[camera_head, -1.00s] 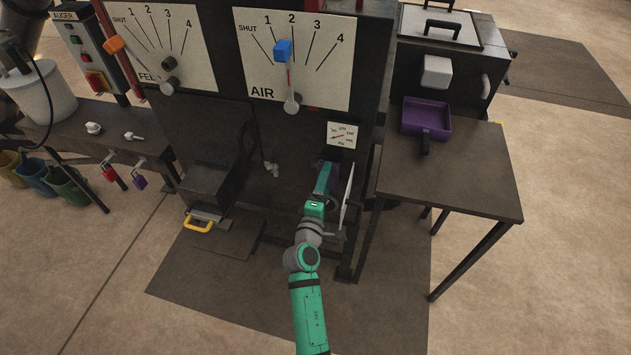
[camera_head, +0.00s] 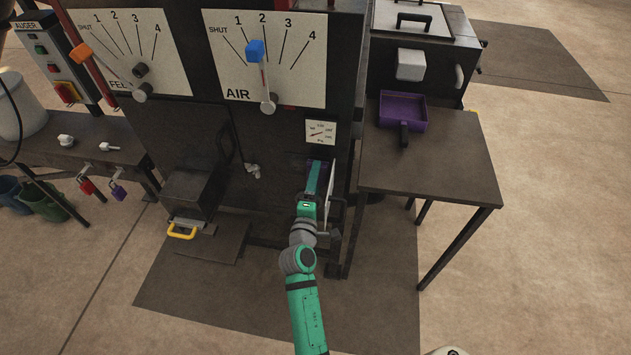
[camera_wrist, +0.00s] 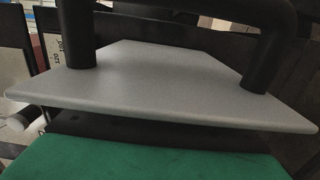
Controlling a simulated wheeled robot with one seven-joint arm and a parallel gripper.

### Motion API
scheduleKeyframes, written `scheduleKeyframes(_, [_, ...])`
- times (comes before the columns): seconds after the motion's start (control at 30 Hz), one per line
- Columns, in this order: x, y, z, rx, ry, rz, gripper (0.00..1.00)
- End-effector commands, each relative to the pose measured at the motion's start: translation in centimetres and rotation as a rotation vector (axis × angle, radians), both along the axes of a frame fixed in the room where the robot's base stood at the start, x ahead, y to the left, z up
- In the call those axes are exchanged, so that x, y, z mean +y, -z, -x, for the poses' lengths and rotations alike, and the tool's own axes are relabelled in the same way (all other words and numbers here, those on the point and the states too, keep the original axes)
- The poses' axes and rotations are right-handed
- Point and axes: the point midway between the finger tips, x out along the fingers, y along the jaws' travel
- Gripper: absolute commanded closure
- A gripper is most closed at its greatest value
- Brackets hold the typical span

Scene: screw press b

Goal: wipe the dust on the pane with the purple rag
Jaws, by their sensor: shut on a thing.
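My gripper (camera_head: 317,170) is at the front of the dark press, below the small gauge. A pale upright panel (camera_head: 328,188) stands just right of the gripper. In the wrist view, a grey plate (camera_wrist: 160,85) with a black bar handle (camera_wrist: 190,14) fills the middle, close to the green body of my arm. The fingertips are hidden there. I cannot make out the pane's glass or any dust.
A dark side table (camera_head: 430,160) with a purple pan (camera_head: 403,112) stands at right. A small gauge card (camera_head: 321,132) is above my gripper. Open floor lies in front.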

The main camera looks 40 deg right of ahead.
Motion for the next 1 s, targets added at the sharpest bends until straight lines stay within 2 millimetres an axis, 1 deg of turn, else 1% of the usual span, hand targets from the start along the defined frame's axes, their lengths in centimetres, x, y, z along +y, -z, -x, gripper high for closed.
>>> scheduleKeyframes(0.37, [-0.07,-0.02,-0.05,0.000,0.000,0.000,0.60])
scheduleKeyframes(1.0, [-0.86,-0.03,-0.76,-0.001,0.000,0.001,0.60])
